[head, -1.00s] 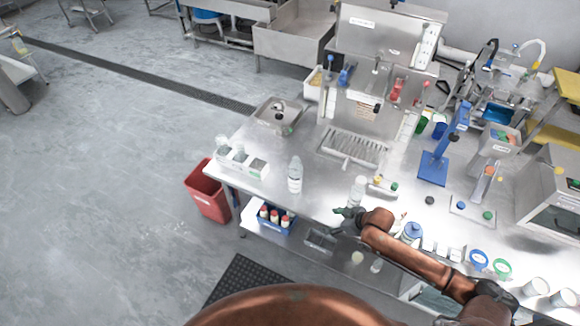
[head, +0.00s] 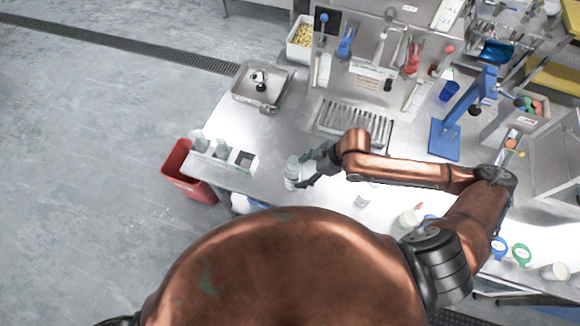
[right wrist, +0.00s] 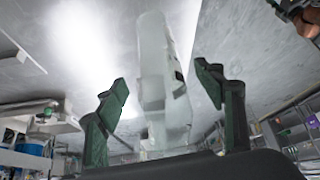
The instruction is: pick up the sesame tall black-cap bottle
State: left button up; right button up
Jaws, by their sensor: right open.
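A tall pale bottle (head: 291,172) stands near the front edge of the steel table. Its label and cap colour are too unclear to read. My right gripper (head: 306,170) is just to the right of it, with its fingers reaching toward it. In the right wrist view, the bottle (right wrist: 160,85) is between the two green-black fingers of my open right gripper (right wrist: 163,80). A gap shows on each side of it there. My left gripper is not in view.
Another pale bottle (head: 362,196) stands to the right, below my right forearm. A red bin (head: 186,172) stands below the left edge.

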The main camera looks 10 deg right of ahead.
jog(key=shift+x, duration=0.9)
jog(key=x, duration=0.5)
jog(key=shift+d+f+p, duration=0.15)
jog(key=shift+p, duration=0.15)
jog(key=c, duration=1.1)
jog(key=shift+c, duration=0.4)
jog(key=shift+w, duration=0.1)
